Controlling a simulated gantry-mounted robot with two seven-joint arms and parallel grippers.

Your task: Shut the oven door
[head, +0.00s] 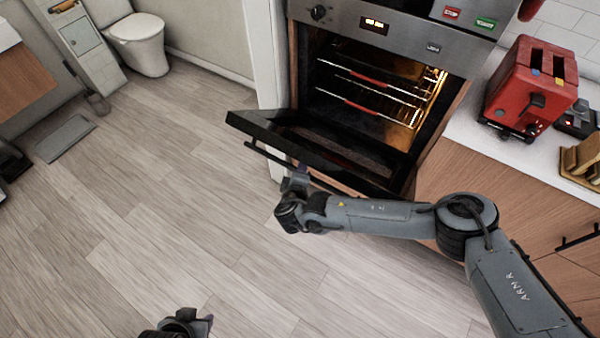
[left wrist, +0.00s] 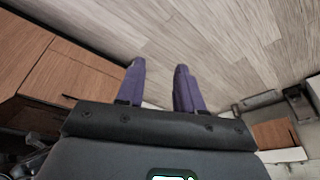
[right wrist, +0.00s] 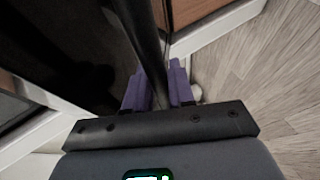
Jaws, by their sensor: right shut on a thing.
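The oven (head: 380,85) is lit inside and shows several racks. Its black door (head: 320,145) is hinged at the bottom and hangs open, tilted down and outward. A dark bar handle (head: 262,158) runs along the door's outer edge. My right gripper (head: 299,178) is at that edge, and in the right wrist view its purple fingers (right wrist: 158,88) are shut on the handle bar (right wrist: 148,45). My left gripper (head: 190,322) is low at the bottom of the head view, away from the door. In the left wrist view its purple fingers (left wrist: 160,85) stand apart with nothing between them.
A red toaster (head: 530,90) stands on the white counter (head: 480,120) right of the oven, above wooden cabinets (head: 510,210). A toilet (head: 138,42) is at the far left. The wood floor (head: 170,200) before the oven is clear.

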